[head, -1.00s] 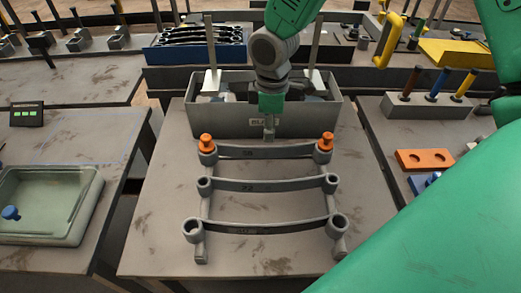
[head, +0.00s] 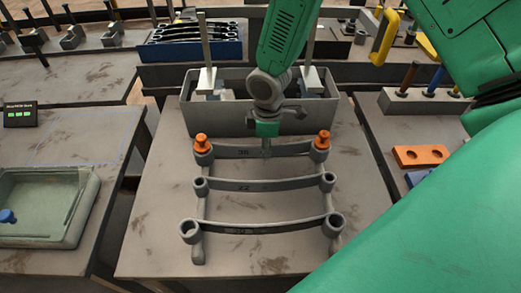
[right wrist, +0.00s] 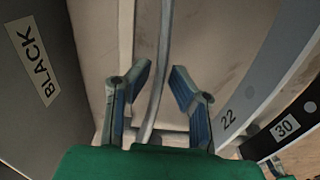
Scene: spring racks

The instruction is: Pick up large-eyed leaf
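Three grey curved leaves lie one behind another on a rack. The far leaf (head: 240,153) has orange plugs (head: 201,142) at both eyes. The middle leaf (head: 262,186), marked 22, has small eyes. The near leaf (head: 265,228) has wider-looking open eyes. My right gripper (head: 266,151) points down at the middle of the far leaf. In the right wrist view its fingers (right wrist: 160,76) are open, with the far leaf (right wrist: 163,45) running between them; contact cannot be told. The leaves marked 22 (right wrist: 235,112) and 30 (right wrist: 287,124) lie to the right. My left gripper is not in view.
A grey bin (head: 224,121) stands just behind the rack, and its label reads BLACK in the right wrist view (right wrist: 33,63). A shallow tray (head: 75,222) is at left. An orange block (head: 421,156) lies at right. The bench front is clear.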

